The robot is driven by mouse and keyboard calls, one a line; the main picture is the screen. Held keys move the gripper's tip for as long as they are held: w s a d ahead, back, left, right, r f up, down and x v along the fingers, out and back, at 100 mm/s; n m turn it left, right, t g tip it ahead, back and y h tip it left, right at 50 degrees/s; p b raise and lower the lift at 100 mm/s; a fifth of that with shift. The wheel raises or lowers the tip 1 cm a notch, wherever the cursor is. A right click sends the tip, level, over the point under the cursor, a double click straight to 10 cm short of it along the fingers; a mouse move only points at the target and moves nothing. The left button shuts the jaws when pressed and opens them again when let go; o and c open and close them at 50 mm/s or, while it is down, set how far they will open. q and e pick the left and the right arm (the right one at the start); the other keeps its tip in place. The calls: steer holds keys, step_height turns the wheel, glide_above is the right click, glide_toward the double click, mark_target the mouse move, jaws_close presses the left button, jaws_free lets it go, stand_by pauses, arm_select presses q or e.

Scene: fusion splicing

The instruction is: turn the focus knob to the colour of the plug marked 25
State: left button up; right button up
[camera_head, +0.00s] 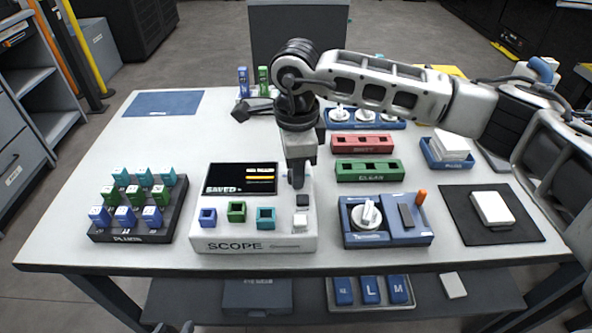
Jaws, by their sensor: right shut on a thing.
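My right gripper (296,182) points down at the scope's right side, just right of the screen. It is shut on a small part there, apparently the focus knob, which the fingers mostly hide. The plug rack (130,237) at the left holds several teal, green and blue plugs (125,215); their numbers are too small to read. My left gripper is not in view.
A blue device with a white dial (366,214) stands right of the scope. Green (369,171) and red (361,144) blocks lie behind it. A white box (492,208) sits on a black mat at right. A blue mat (164,103) lies far left. The table between is clear.

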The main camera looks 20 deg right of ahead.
steer(key=shift+w+r, duration=0.1)
steer(key=shift+r, duration=0.05)
stand_by(0.3)
steer(key=o, duration=0.7)
steer(key=r, duration=1.6)
steer(key=shift+s, duration=0.3)
steer(key=shift+f, duration=0.15)
